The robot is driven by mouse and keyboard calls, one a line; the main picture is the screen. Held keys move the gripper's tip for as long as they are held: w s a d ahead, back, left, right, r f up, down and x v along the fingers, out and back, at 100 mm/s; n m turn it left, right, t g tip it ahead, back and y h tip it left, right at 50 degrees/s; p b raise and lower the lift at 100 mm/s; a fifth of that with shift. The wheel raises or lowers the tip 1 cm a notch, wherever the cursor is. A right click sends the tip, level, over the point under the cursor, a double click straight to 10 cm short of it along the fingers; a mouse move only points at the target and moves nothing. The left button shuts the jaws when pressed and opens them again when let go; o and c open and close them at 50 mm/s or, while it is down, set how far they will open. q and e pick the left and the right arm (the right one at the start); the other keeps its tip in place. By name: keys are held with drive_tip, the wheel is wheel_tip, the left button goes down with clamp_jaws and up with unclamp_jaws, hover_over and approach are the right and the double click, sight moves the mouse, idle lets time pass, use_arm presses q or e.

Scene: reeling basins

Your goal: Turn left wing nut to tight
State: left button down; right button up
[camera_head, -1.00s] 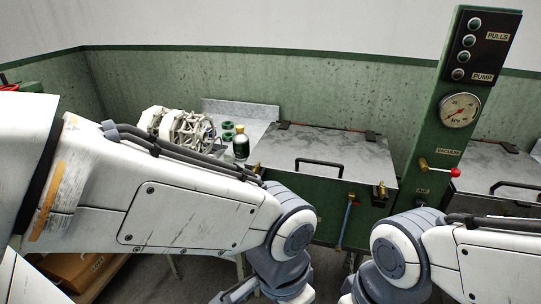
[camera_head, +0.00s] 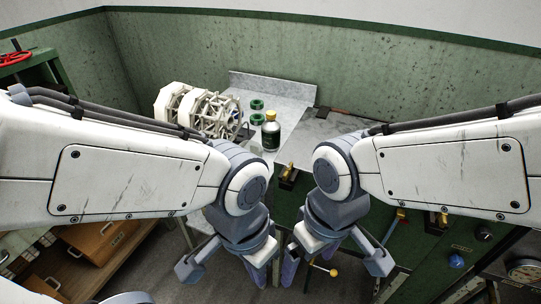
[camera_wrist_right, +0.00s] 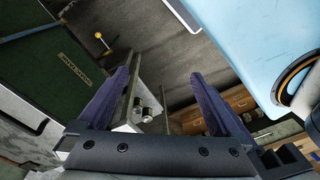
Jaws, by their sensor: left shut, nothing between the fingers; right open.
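The left wing nut (camera_head: 287,176) is a small brass piece at the near left corner of the basin's grey metal lid (camera_head: 330,128). Its exact angle is too small to tell. My left gripper (camera_head: 262,279) points down, shut and empty, below and a little left of the wing nut, apart from it. My right gripper (camera_head: 296,272) hangs close beside it to the right, also below the wing nut. In the right wrist view its two dark purple fingers stand apart with nothing held between them (camera_wrist_right: 161,78). My right arm hides much of the lid.
A yellow-knobbed handle (camera_head: 333,272) sticks out below the basin, near my right gripper. A wooden drawer (camera_head: 112,240) is at lower left.

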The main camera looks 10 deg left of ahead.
drive_tip(key=w+a+r+n+p, duration=0.2)
drive_tip(key=w+r, duration=0.1)
drive_tip(key=w, duration=0.4)
drive_tip(key=w+a+r+n+p, duration=0.1)
drive_tip(key=w+a+r+p, duration=0.15)
drive_tip(key=w, duration=0.55)
drive_tip(key=n+h+p, duration=0.1)
drive_tip(key=n+p, duration=0.2)
drive_tip(key=n, duration=0.1)
hover_over(288, 168)
wheel_tip(288, 168, down, 11)
drive_tip(key=shift+f+p, duration=0.1)
drive_tip(key=shift+p, duration=0.85)
drive_tip(key=c, duration=1.2)
